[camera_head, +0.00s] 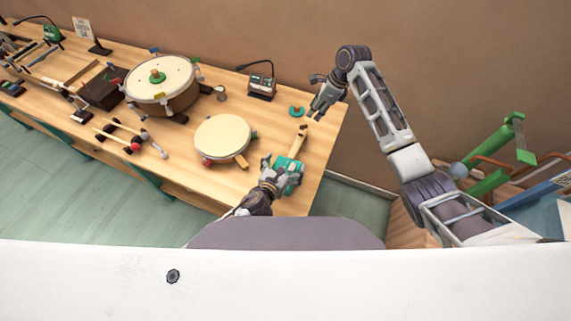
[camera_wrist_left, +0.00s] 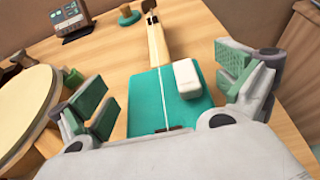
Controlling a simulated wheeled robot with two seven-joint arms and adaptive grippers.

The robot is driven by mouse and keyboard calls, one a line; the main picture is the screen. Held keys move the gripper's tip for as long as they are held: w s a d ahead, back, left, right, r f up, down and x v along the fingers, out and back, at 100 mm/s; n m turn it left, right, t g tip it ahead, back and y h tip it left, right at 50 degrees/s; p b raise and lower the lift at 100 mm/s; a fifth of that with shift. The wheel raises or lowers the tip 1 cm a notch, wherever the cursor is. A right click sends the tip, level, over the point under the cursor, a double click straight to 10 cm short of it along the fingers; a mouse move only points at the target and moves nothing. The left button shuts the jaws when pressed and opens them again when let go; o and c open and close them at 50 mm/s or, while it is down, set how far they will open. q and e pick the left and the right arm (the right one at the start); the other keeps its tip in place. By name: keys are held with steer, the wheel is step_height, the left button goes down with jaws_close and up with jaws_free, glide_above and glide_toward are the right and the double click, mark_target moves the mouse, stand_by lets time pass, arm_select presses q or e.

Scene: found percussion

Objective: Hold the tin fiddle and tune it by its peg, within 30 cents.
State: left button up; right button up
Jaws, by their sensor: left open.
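The tin fiddle has a teal box body (camera_head: 294,166) and a pale wooden neck (camera_head: 301,140), and lies near the table's right end. In the left wrist view its teal body (camera_wrist_left: 143,105) shows a string along it and a white block (camera_wrist_left: 187,78) on top. The neck (camera_wrist_left: 157,42) points away to a dark peg (camera_wrist_left: 149,6). My left gripper (camera_head: 279,176) is open at the body, with one finger on each side in the wrist view (camera_wrist_left: 172,92); contact cannot be told. My right gripper (camera_head: 317,97) looks open and empty, above the table beyond the neck's end.
A small meter box (camera_head: 261,86) stands at the back, with a green disc with an orange knob (camera_head: 296,111) nearer the fiddle. A flat drum (camera_head: 223,138) sits left of the fiddle, a large drum (camera_head: 160,80) farther left. The wall is close behind.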

arm_select(q)
steer(key=shift+w, duration=0.1)
steer(key=shift+c, duration=0.3)
steer(key=c, duration=1)
steer(key=shift+f, duration=0.1)
steer(key=shift+c, duration=0.2)
